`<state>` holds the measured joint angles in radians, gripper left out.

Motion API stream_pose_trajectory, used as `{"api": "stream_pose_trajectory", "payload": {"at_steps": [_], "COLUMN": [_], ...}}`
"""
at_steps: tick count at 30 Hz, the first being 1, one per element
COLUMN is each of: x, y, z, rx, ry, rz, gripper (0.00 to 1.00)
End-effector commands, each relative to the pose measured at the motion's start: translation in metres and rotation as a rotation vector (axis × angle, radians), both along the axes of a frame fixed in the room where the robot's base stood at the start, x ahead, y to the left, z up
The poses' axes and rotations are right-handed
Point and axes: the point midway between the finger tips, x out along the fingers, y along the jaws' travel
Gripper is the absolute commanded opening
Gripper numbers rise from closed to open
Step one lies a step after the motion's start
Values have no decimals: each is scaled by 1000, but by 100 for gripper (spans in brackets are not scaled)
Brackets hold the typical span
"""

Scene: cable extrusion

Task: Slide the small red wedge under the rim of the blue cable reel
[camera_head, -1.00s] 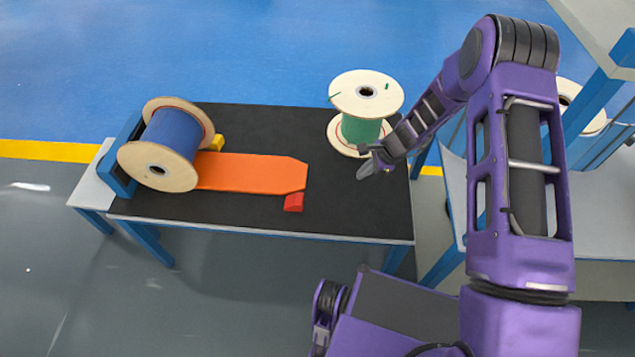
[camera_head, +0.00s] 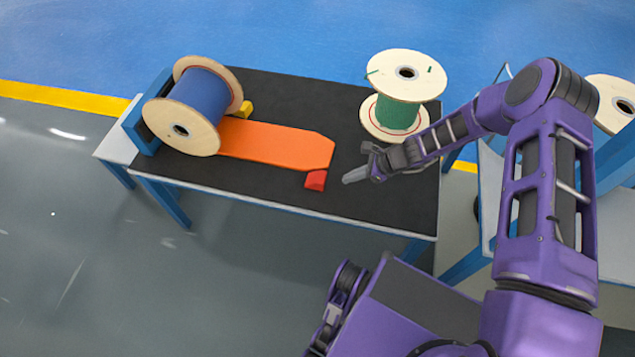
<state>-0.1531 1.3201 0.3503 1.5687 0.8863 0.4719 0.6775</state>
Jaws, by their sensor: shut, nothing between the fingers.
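The small red wedge (camera_head: 316,180) lies on the black table top near its front edge, by the right end of an orange ramp. The blue cable reel (camera_head: 199,104) has wooden flanges and lies on its side at the table's left end. Its rim is at the left end of the orange ramp (camera_head: 275,143). My gripper (camera_head: 350,178) is shut and empty, just right of the wedge and apart from it. It points left, low over the table. Whether the fingertips touch the table is hard to tell.
A green cable reel (camera_head: 397,115) stands upright at the back right, close to my gripper. A yellow block (camera_head: 245,109) sits behind the blue reel. A blue stop (camera_head: 140,127) stands at its left. The table (camera_head: 390,205) is clear at front right.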

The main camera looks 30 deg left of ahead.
Motion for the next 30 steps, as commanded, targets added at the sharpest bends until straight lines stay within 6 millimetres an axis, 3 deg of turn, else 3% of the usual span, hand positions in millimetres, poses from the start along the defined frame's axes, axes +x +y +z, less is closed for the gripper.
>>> {"api": "stream_pose_trajectory", "payload": {"at_steps": [6,13,30], "x": [-5,-9,-10], "y": [16,28,33], "z": [-22,-34,-39], "rx": [1,1,0], "ry": [1,1,0], "rz": [1,-1,0], "gripper": [0,0,0]}}
